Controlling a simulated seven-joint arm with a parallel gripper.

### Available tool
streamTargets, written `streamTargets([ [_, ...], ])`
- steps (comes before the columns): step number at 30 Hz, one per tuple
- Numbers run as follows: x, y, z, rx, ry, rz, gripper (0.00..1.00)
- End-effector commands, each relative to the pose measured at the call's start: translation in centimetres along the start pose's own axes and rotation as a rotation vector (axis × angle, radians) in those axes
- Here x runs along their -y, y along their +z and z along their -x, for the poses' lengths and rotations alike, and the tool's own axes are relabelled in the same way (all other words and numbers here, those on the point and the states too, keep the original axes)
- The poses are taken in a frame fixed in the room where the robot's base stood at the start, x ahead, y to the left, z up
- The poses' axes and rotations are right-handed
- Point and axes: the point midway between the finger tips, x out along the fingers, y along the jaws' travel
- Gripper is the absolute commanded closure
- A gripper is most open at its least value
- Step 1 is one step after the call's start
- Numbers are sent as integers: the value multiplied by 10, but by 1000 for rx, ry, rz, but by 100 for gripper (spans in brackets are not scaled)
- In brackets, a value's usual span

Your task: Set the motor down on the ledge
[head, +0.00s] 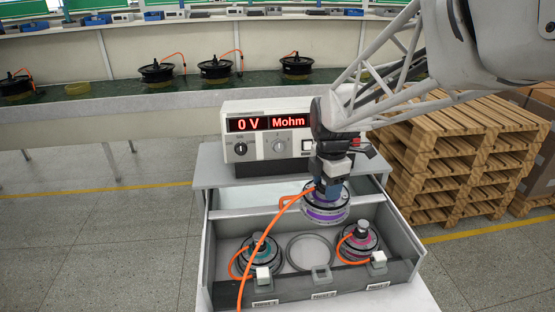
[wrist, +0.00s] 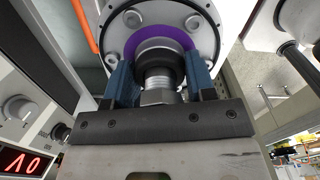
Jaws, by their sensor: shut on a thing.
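My gripper (head: 328,184) is shut on the shaft of a hub motor with a purple ring (head: 325,214). It holds the motor upright above the rear part of the open tray, in front of the meter. In the wrist view the blue fingers of my gripper (wrist: 160,80) stand on either side of the threaded shaft, with the purple-ringed motor (wrist: 197,36) beyond them. An orange cable (head: 270,228) hangs from the motor toward the front. A pale, flat ledge (head: 250,196) lies between the meter and the tray; my gripper and the motor partly cover the area at its right.
The tray (head: 220,225) holds a teal-ringed motor (head: 262,254) at left, a pink-ringed motor (head: 362,240) at right and an empty ring seat (head: 308,251) between them. The meter (head: 262,137) stands close behind. Wooden pallets (head: 455,150) are at right.

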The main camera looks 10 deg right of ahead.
Motion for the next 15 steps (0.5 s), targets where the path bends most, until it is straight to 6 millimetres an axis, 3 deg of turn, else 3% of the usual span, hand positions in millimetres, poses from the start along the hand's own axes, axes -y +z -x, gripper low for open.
streamTargets([
  [15, 72, -9, -44, 1, 1, -41, 87],
])
